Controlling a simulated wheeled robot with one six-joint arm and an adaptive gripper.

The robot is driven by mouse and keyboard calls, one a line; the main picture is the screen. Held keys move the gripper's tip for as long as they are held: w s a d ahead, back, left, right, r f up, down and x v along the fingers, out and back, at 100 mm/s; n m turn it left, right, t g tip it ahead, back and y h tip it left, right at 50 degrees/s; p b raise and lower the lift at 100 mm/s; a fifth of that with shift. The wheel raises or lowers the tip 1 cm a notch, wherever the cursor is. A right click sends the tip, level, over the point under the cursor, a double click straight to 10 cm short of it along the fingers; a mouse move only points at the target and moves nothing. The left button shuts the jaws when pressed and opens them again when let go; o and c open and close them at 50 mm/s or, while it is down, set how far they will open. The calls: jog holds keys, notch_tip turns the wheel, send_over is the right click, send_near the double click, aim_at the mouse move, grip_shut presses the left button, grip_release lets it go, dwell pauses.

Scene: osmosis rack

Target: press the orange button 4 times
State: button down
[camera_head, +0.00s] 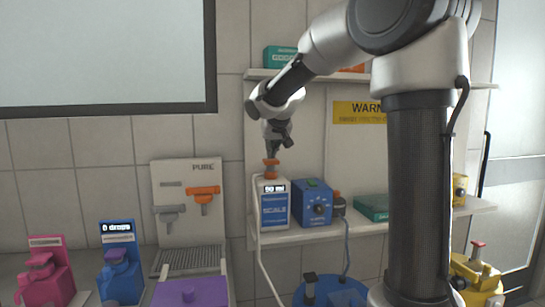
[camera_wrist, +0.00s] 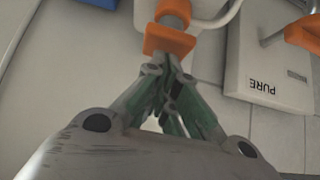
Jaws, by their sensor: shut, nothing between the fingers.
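The orange button (camera_head: 271,162) is the top of a dispenser pump on a white bottle-like device (camera_head: 274,204) with a blue label and a small display, on the lower shelf. The button also shows in the wrist view (camera_wrist: 168,41), above a grey stem. My gripper (camera_head: 271,150) points down from above, directly over the button. Its green-grey fingers (camera_wrist: 172,80) are shut and empty, with the tips at or very near the button. I cannot tell whether they touch it.
A PURE tap panel (camera_head: 187,180) with an orange lever (camera_head: 203,195) is to the left. Pink (camera_head: 46,275) and blue (camera_head: 119,268) dispensers stand lower left. An upper shelf (camera_head: 259,74) is above.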

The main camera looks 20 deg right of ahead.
jog(key=v, duration=1.1)
jog(key=shift+w+r, duration=0.25)
jog(key=shift+w, duration=0.1)
notch_tip(320, 180, up, 3)
jog(key=shift+f, duration=0.15)
send_over(271, 160)
notch_tip(271, 160, down, 7)
jog(key=shift+w+f, duration=0.1)
jog(key=shift+f, duration=0.05)
notch_tip(271, 160, down, 3)
jog(key=shift+f, duration=0.45)
